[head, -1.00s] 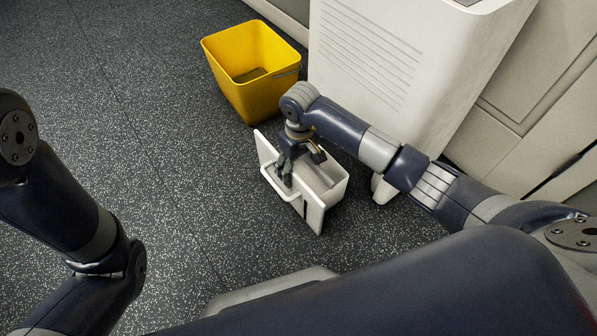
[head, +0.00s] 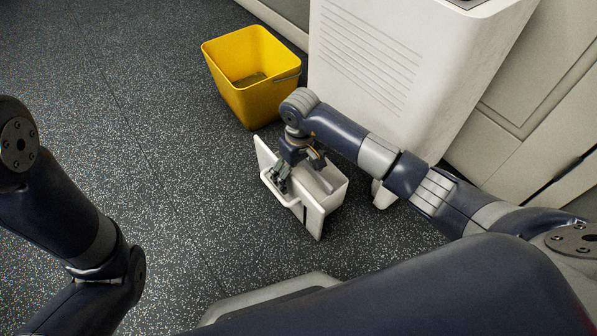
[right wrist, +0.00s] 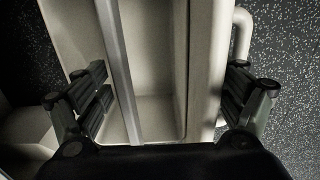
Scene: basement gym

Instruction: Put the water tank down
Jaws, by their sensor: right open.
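The water tank (head: 312,218) is a white open-topped box with a front panel and a white handle (head: 279,196). It stands on the dark speckled floor in the middle of the head view. My right gripper (head: 297,170) is open over it, pointing down. In the right wrist view the open fingers (right wrist: 165,100) straddle the tank's front panel (right wrist: 207,60). One finger is over the tank's open top, the other outside by the handle (right wrist: 241,35). I cannot tell whether they touch the tank. My left arm shows at the left, but its gripper is out of view.
A yellow bin (head: 256,100) stands on the floor just beyond the tank. A white dehumidifier-like cabinet (head: 365,70) stands behind and to the right, close to my right arm. The speckled floor (head: 150,130) to the left is clear.

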